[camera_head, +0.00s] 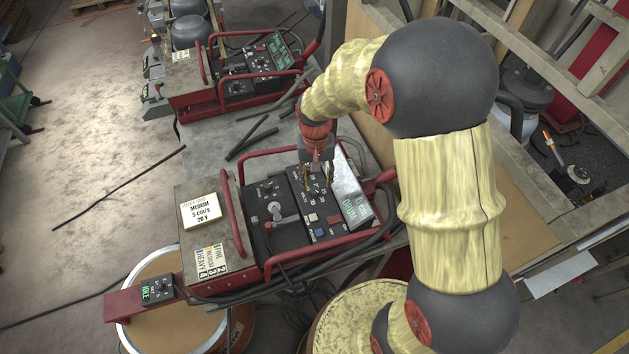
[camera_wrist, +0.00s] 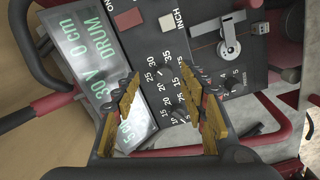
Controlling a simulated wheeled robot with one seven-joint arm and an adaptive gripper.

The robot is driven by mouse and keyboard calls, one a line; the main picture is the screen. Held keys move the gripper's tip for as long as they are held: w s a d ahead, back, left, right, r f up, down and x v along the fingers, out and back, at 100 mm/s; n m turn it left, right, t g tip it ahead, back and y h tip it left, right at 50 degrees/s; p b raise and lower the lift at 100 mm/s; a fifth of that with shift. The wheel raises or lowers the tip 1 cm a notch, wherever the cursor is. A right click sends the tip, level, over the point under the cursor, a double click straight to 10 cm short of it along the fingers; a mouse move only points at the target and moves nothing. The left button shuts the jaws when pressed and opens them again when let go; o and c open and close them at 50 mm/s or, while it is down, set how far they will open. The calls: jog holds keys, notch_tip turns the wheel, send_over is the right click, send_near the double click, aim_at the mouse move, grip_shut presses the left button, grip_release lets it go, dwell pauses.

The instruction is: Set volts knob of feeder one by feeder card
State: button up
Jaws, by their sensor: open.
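The near feeder (camera_head: 222,232) is a red-framed unit with a black control panel. On its top lies a white feeder card (camera_head: 201,211) reading MEDIUM, 5 cm/s, 20 V. My gripper (camera_head: 319,178) is over the panel's far part, jaws pointing down. In the wrist view my gripper (camera_wrist: 160,76) is open, its yellow fingers on either side of a dial scale (camera_wrist: 158,88) marked about 15 to 35. The black knob in this scale is hard to make out, and contact cannot be told. The display (camera_wrist: 100,55) reads 30 V, 0 cm, DRUM.
A striped card (camera_head: 212,260) lists FINE, MEDIUM and HEAVY. A grey lever (camera_wrist: 227,45) and a smaller knob (camera_wrist: 231,84) are close to the dial. Red guard rails border the panel. A second, similar feeder (camera_head: 190,82) stands behind; loose dark rods lie between.

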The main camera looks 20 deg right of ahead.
aim_at(314, 190)
jog(key=shift+w+r+m+t, duration=0.15)
jog(key=shift+w+r+m, duration=0.05)
jog(key=shift+w, duration=0.3)
jog(key=shift+w+r+m+t, duration=0.15)
jog(key=shift+w+r+m, duration=0.05)
jog(key=shift+w, duration=0.3)
jog(key=shift+s+f, duration=0.25)
jog(key=shift+f, duration=0.15)
notch_tip(314, 190, down, 7)
jog(key=shift+w+r+p, duration=0.1)
jog(key=shift+w+p, duration=0.05)
jog(key=shift+p, duration=0.3)
jog(key=shift+c, duration=0.6)
grip_shut()
